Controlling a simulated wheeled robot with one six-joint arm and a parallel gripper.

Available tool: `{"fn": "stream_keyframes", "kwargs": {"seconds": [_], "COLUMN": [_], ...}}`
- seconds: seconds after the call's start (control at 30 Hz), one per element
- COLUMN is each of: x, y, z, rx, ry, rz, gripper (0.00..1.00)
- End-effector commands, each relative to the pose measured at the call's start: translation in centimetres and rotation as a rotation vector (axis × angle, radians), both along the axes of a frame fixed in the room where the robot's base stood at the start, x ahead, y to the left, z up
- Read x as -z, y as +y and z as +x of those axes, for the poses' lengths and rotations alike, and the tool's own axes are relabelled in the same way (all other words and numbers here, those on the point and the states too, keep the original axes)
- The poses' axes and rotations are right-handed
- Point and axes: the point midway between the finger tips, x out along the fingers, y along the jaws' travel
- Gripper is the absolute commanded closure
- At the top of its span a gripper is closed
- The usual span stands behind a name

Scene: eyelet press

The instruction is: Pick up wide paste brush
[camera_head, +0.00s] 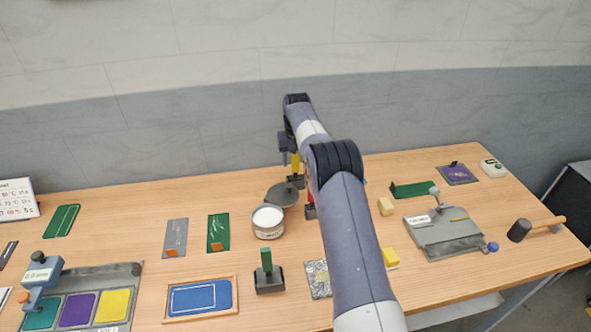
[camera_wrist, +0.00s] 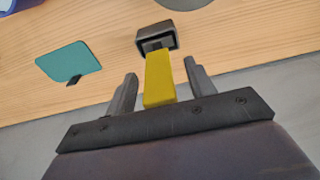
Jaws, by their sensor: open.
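A brush-like tool with a flat yellow handle (camera_wrist: 158,80) and a wide dark head (camera_wrist: 156,38) stands at the back of the table in the wrist view. Its yellow handle also shows in the head view (camera_head: 295,163), partly hidden by my arm. My gripper (camera_wrist: 160,71) is open, with one finger on each side of the yellow handle. Small gaps show between handle and fingers. A similar tool with a green handle (camera_head: 266,261) and a dark block head stands at the front middle. I cannot tell from labels which is the wide paste brush.
A round grey disc (camera_head: 282,194) and a white tin (camera_head: 268,221) stand near the gripper. A red-handled item (camera_head: 310,211) is partly hidden by my arm. A teal piece (camera_wrist: 68,62) lies beside the yellow tool. The wall is close behind the table.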

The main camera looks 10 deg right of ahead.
Motion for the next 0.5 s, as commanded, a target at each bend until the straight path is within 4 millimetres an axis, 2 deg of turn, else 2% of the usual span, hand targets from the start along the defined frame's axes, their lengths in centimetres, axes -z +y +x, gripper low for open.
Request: {"fn": "stream_keyframes", "kwargs": {"seconds": [0.1,0.3,0.5], "x": [0.67,0.77,0.74], "y": [0.00,0.00,0.00], "z": [0.05,0.07,0.07], "rx": [0.000,0.000,0.000], "ry": [0.001,0.000,0.000], "rz": [0.000,0.000,0.000], "gripper": [0.48,0.48,0.65]}}
